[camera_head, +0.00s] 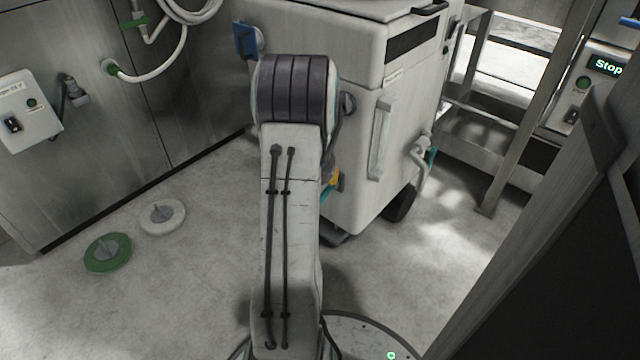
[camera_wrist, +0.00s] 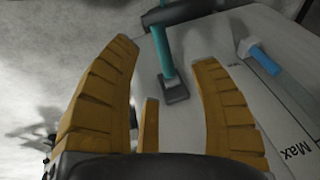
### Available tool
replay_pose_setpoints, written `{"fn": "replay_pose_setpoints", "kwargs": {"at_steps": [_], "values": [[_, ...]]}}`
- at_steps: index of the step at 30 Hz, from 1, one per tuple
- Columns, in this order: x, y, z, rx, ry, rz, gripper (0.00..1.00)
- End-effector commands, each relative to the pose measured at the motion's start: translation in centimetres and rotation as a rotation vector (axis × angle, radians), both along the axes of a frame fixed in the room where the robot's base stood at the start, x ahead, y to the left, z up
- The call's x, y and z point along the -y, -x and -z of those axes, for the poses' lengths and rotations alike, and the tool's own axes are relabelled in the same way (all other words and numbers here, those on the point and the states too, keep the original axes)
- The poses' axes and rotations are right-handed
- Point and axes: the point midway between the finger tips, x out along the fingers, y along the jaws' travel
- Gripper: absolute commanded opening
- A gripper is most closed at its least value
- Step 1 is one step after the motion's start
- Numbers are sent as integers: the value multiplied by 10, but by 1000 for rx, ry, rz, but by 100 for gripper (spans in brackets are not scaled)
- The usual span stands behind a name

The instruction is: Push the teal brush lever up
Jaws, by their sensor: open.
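In the wrist view, a teal lever (camera_wrist: 162,48) stands out from a dark mount (camera_wrist: 174,90) on a pale machine panel. Its upper end meets a dark crossbar (camera_wrist: 182,11). My gripper (camera_wrist: 166,54) has ochre ribbed fingers spread apart, with the lever showing between them; I cannot tell whether they touch it. In the head view, my arm hides most of my gripper, and only a yellow bit (camera_head: 334,177) shows beside a teal piece (camera_head: 332,190) low on the white machine. I cannot tell whether that piece is the same lever.
The white wheeled machine (camera_head: 350,150) stands in front of me. Its pale vertical handle (camera_head: 380,138) and a pipe with a teal part (camera_head: 432,157) are to the right. A blue-tipped lever (camera_wrist: 262,60) is right of my fingers. Green (camera_head: 108,253) and white (camera_head: 162,217) discs lie left.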

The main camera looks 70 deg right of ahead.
Motion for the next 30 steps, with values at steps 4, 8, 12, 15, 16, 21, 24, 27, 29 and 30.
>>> {"fn": "replay_pose_setpoints", "kwargs": {"at_steps": [4,8,12,15,16,21,24,27,29,30], "values": [[-3,2,-4,-7,-16,-2,56],[-5,2,-5,-9,-23,-2,56],[-5,3,-5,-10,-24,-2,56],[-5,3,-5,-9,-23,-2,56],[-5,3,-5,-9,-23,-2,59],[-2,11,-13,-9,-24,18,56],[1,27,-20,-12,-34,53,56],[3,48,-23,-18,-59,98,56],[3,61,-22,-22,-79,127,56],[2,70,-21,-26,-93,145,56]]}}
